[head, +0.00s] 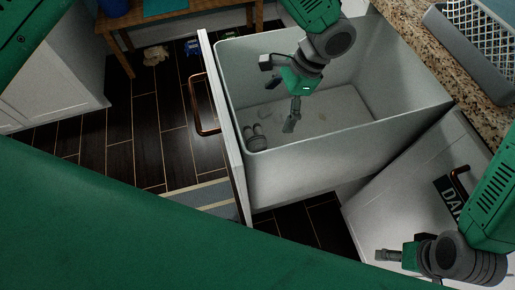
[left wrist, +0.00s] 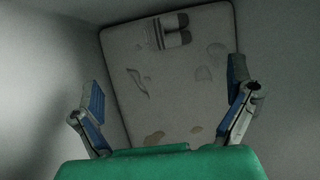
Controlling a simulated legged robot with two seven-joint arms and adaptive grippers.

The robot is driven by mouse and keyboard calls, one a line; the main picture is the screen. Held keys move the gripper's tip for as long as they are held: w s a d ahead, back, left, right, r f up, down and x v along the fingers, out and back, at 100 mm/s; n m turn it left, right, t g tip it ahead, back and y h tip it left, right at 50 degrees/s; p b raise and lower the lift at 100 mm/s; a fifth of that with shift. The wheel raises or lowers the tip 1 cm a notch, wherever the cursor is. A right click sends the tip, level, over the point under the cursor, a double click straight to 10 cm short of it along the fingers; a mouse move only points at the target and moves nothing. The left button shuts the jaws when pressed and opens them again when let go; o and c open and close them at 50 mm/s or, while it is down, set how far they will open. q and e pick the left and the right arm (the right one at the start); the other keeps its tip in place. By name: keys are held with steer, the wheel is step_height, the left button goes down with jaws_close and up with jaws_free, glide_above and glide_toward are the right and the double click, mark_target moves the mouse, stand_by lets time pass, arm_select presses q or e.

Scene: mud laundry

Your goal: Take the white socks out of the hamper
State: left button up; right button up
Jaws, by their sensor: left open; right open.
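The hamper (head: 330,178) is a deep, pale bin in a pulled-out cabinet drawer. A pair of pale socks with dark ends and stripes (head: 254,139) lies on its floor at the near left corner. The socks also show at the top of the left wrist view (left wrist: 167,30), side by side. My left gripper (head: 280,92) is inside the hamper's opening, above the floor and apart from the socks. Its fingers are spread and empty, as the left wrist view (left wrist: 166,98) shows. My right gripper (head: 384,255) is open and empty outside the hamper at the lower right.
The hamper floor has brownish stains (left wrist: 154,137). The drawer front with a copper handle (head: 203,105) stands left of the hamper. A granite counter (head: 425,50) with a grey basket (head: 470,60) is at right. A wooden table (head: 180,17) stands at the back left.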

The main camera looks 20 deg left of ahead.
mark_target(259, 132)
arm_select(q)
steer(key=x, duration=0.3)
steer(key=b+x, duration=0.1)
steer(key=x, duration=0.2)
steer(key=b+x, duration=0.1)
steer(key=x, duration=0.3)
steer(key=shift+w, duration=0.3)
steer(key=shift+s+f, duration=0.1)
steer(key=shift+f, duration=0.4)
steer(key=x, duration=0.1)
steer(key=b+x, duration=0.1)
steer(key=x, duration=0.2)
steer(key=shift+w+a+f+b, duration=0.3)
steer(key=shift+w+a+b, duration=0.05)
steer(key=shift+a+b, duration=0.1)
steer(key=shift+s+a+f, duration=0.1)
steer(key=shift+f, duration=0.05)
steer(key=c, duration=1.2)
arm_select(e)
steer(key=f, duration=0.4)
steer(key=shift+a+f, duration=0.2)
steer(key=shift+f, duration=0.15)
